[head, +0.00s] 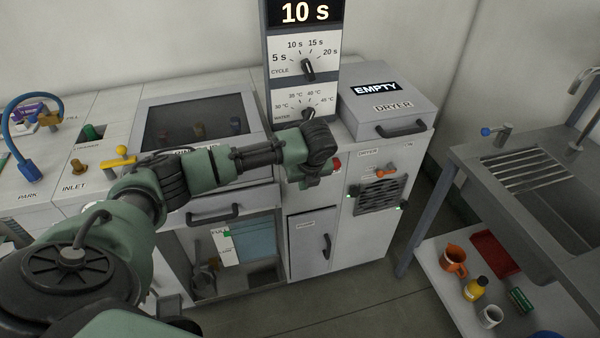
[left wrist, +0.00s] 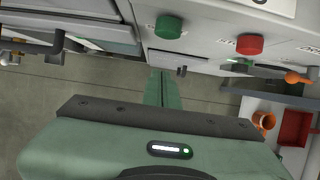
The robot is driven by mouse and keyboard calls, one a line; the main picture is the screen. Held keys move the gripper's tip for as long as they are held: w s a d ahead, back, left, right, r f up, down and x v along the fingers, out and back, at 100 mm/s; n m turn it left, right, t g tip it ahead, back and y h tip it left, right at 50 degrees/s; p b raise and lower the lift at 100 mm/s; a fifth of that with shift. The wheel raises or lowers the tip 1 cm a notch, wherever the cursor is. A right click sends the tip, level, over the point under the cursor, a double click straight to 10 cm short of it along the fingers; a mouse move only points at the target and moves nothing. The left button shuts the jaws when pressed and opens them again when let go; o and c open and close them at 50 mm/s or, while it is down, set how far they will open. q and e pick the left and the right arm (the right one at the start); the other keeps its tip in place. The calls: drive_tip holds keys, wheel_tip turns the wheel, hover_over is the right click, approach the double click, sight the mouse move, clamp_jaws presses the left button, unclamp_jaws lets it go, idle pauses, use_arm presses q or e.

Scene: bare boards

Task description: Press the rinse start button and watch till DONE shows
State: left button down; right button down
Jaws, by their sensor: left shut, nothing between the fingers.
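The tall panel's display (head: 304,12) reads "10 s". Below it are a cycle knob (head: 308,70) and a water knob (head: 308,115), the latter partly behind my left arm. A green button (left wrist: 168,27) and a red button (left wrist: 249,44) sit on the front in the left wrist view. In the head view the red button (head: 337,165) shows just right of my left gripper (head: 309,184), and the green one is hidden. My left gripper is shut and empty, its fingers (left wrist: 162,75) just short of the green button in the picture. I see no right gripper.
A dryer (head: 393,105) with an "EMPTY" sign and an orange lever (head: 386,172) stand right of the panel. A lidded basin (head: 197,120) is on the left. A sink bench (head: 520,170) with a lower shelf stands at the right. Floor between is clear.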

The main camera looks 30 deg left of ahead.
use_arm(q)
drive_tip(key=shift+w+a+f+p, duration=0.1)
drive_tip(key=shift+w+a+p, duration=0.25)
drive_tip(key=shift+w+a, duration=1.1)
use_arm(e)
drive_tip(key=shift+a+r, duration=0.1)
drive_tip(key=shift+r, duration=0.25)
use_arm(q)
drive_tip(key=shift+s+a, duration=0.1)
drive_tip(key=shift+a, duration=0.05)
use_arm(e)
drive_tip(key=shift+r, duration=0.1)
